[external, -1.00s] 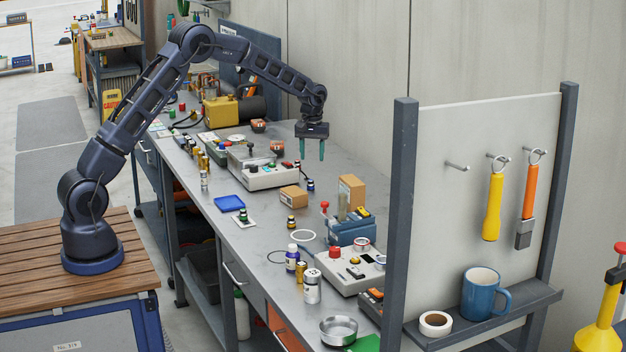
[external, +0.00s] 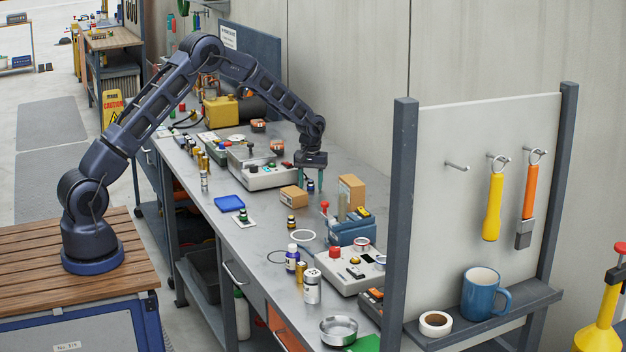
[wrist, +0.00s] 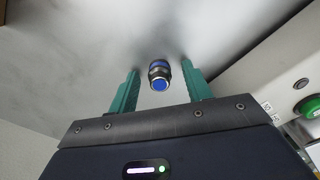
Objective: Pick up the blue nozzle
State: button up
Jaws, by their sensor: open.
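The blue nozzle (wrist: 159,76) is a small, round, dark piece with a blue top and a silvery band. It stands on the grey bench top. In the external view the nozzle (external: 310,186) shows beneath my gripper (external: 310,180), with one green finger on each side. In the wrist view my gripper (wrist: 160,68) is open, and the nozzle appears between and slightly beyond the two fingertips, with a gap to each. I cannot tell exactly how far the tips reach down beside it.
A light control box (external: 264,174) stands close on the left. A cardboard box (external: 293,196) is just in front and a taller one (external: 351,190) to the right. Bare bench lies behind the gripper.

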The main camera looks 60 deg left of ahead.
jog(key=c, duration=1.1)
grip_shut()
jog(key=shift+r, duration=0.15)
